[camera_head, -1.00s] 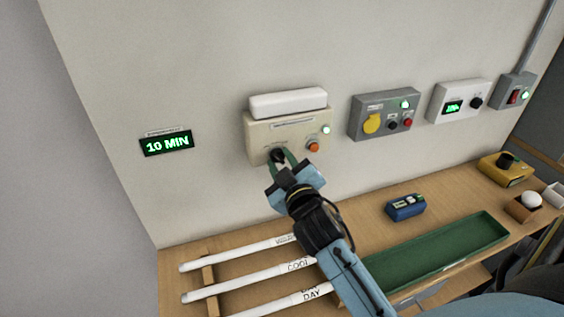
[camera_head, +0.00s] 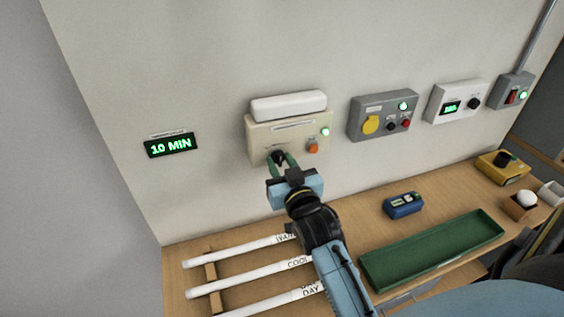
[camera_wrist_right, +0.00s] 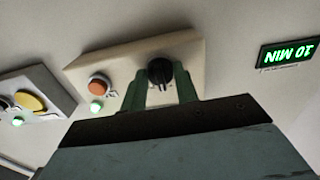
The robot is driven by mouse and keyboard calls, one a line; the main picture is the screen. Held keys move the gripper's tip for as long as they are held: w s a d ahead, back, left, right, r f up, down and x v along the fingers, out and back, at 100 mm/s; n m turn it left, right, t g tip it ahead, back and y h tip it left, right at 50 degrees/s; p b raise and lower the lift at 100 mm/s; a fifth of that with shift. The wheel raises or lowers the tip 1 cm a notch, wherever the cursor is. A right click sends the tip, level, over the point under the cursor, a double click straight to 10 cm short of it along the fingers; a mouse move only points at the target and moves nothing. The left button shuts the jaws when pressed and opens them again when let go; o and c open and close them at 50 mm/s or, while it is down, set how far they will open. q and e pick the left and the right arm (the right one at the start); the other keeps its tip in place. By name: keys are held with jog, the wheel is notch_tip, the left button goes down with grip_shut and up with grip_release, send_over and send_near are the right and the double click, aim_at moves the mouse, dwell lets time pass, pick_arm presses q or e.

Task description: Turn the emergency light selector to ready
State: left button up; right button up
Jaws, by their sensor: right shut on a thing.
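The emergency light unit (camera_head: 256,134) is a beige wall box with a white lamp bar (camera_head: 288,105) on top. It carries a black selector knob (camera_wrist_right: 160,71), an orange button (camera_head: 312,148) and a lit green lamp (camera_head: 325,131). My right gripper (camera_head: 282,160) reaches up to the box from below, its green fingers shut on the selector knob. In the right wrist view the fingers (camera_wrist_right: 166,84) stand on either side of the knob. The knob's pointer and its position labels are too small to read. My left gripper is not in view.
A green "10 MIN" display (camera_head: 171,145) hangs to the left. Grey and white control boxes (camera_head: 383,117) are on the wall to the right. Below, the wooden bench holds labelled white tubes (camera_head: 235,250), a green tray (camera_head: 381,276) and a blue device (camera_head: 403,205).

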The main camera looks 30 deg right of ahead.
dwell(0.4)
jog(key=o, duration=1)
jog(key=shift+c, duration=0.2)
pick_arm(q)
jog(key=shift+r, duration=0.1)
